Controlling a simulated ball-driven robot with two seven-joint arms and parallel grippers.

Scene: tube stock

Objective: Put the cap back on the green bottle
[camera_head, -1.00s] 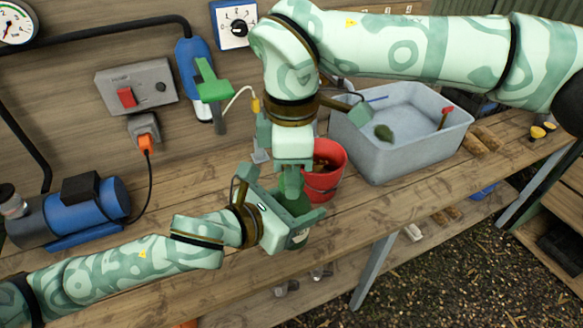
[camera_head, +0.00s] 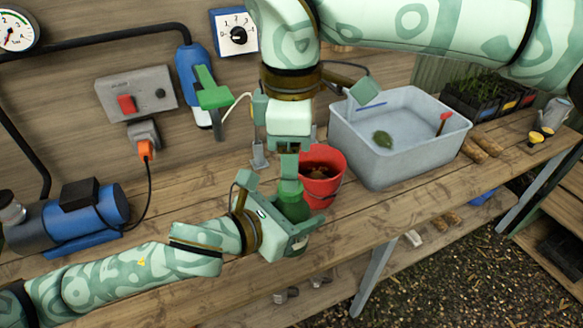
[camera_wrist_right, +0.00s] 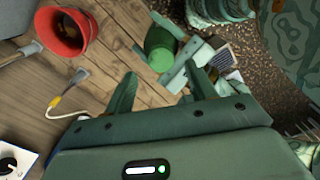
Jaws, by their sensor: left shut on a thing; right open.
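The green bottle (camera_head: 294,208) is held upright in my left gripper (camera_head: 297,228), whose jaws are shut around its body and hide its lower part. A lighter green cap (camera_head: 290,189) appears to sit on top of the bottle; I cannot tell how tightly it is seated. My right gripper (camera_head: 289,170) is just above the cap, pointing down. In the right wrist view its fingers (camera_wrist_right: 160,88) are open and empty, apart from the cap.
A red bucket (camera_head: 318,190) stands close behind the bottle, to the right. A grey tub (camera_head: 395,160) is farther right on the wooden bench (camera_head: 190,283). A blue pump (camera_head: 75,215) stands at left. A green-handled tool (camera_head: 210,92) hangs at the wall. The bench front is clear.

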